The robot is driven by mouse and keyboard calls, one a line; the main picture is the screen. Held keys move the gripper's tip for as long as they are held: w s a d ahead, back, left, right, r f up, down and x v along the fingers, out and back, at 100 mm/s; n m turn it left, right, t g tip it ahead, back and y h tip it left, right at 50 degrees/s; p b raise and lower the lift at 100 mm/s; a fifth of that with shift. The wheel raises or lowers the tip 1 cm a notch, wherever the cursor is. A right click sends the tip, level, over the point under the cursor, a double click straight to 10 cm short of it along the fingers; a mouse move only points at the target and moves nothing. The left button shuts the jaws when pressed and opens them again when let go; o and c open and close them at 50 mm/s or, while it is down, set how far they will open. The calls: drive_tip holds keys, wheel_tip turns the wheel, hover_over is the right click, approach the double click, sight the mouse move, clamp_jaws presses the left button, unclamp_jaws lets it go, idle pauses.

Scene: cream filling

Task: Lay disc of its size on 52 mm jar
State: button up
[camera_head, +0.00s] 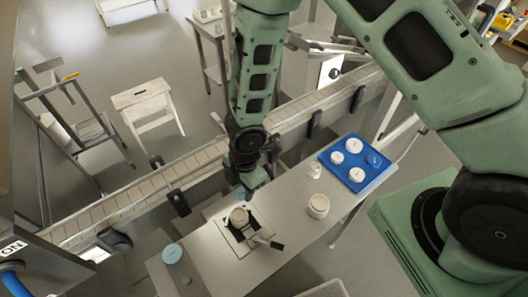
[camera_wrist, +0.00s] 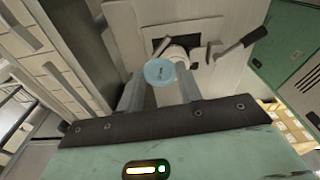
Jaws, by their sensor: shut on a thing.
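My gripper (camera_wrist: 159,88) is shut on a light blue disc (camera_wrist: 160,72), which carries a small dark marking. In the wrist view the disc overlaps the left edge of a pale jar (camera_wrist: 180,50); whether they touch cannot be told. In the head view this jar (camera_head: 239,218) stands on a plate with a dark opening, beside a dark-handled clamp (camera_head: 268,242). My gripper (camera_head: 246,193) is just above and behind it there, mostly hiding the held disc. A second jar (camera_head: 318,206) stands apart to the right. Jar sizes cannot be read.
A blue tray (camera_head: 325,159) at the right holds several round pieces, mostly white. A small pale bottle (camera_head: 314,169) stands left of it. A round light blue piece (camera_head: 172,253) lies at the bench's left end. A conveyor (camera_head: 130,194) runs behind the bench.

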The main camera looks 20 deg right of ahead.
sight(239, 215)
drive_tip(key=s+a+n, duration=0.1)
drive_tip(key=s+a+n+p, duration=0.1)
drive_tip(key=n, duration=0.1)
drive_tip(key=shift+s+a+r, duration=0.1)
drive_tip(key=shift+s+r, duration=0.2)
drive_tip(key=shift+r, duration=0.05)
drive_tip(key=shift+s+a+f+n, duration=0.15)
drive_tip(key=shift+s+a+n, duration=0.05)
drive_tip(key=shift+s+n, duration=0.1)
drive_tip(key=shift+f+b, duration=1.9)
drive_tip(key=shift+f, duration=0.15)
drive_tip(key=shift+d+f+b, duration=0.1)
drive_tip(key=shift+f+b, duration=0.2)
drive_tip(key=o, duration=1)
drive_tip(key=shift+w, duration=0.1)
drive_tip(key=shift+r, duration=0.1)
drive_tip(key=r, duration=0.5)
drive_tip(key=d+r+p, duration=0.1)
drive_tip(key=r, duration=0.5)
drive_tip(key=w+r, duration=0.1)
drive_tip(key=r, duration=0.5)
drive_tip(key=shift+d, duration=0.3)
